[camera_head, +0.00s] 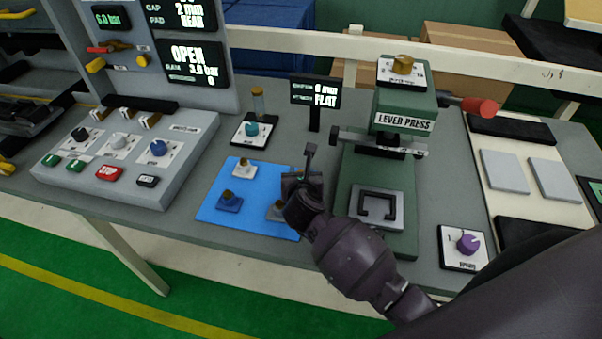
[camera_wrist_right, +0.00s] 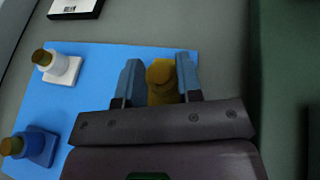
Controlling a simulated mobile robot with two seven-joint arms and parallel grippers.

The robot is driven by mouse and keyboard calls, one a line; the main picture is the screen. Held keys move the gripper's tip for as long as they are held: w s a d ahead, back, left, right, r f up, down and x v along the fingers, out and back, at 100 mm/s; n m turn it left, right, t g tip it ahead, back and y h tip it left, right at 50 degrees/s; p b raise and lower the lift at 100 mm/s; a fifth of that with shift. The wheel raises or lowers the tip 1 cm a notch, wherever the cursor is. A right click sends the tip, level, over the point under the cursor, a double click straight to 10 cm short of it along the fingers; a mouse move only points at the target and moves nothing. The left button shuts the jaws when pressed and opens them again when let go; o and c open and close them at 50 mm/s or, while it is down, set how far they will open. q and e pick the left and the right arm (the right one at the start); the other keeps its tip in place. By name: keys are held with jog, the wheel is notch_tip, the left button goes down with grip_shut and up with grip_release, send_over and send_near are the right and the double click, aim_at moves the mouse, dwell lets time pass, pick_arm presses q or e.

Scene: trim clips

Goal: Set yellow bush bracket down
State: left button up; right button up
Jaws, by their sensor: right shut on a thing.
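My right gripper (camera_head: 296,178) is over the right part of the blue mat (camera_head: 212,212) in the head view. In the right wrist view its two blue-grey fingers (camera_wrist_right: 159,82) are shut on the yellow bush bracket (camera_wrist_right: 161,84), which has a rounded brass-coloured top. The gripper hides this bracket in the head view. I cannot tell whether its base touches the mat. A white bracket with a brass bush (camera_head: 244,169) and a blue one (camera_head: 229,202) stand on the mat to the left. A grey shape (camera_head: 276,212) beside the gripper is partly hidden. My left gripper is out of view.
The green lever press (camera_head: 404,108) stands just right of my gripper. A small display (camera_head: 315,93) and a teal knob unit (camera_head: 251,130) are behind the mat. A grey control box (camera_head: 125,160) is at left. A purple knob unit (camera_head: 464,246) is at front right.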

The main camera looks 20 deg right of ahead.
jog(key=o, duration=0.9)
jog(key=shift+o, duration=0.2)
jog(key=shift+r, duration=0.15)
jog(key=v, duration=1.2)
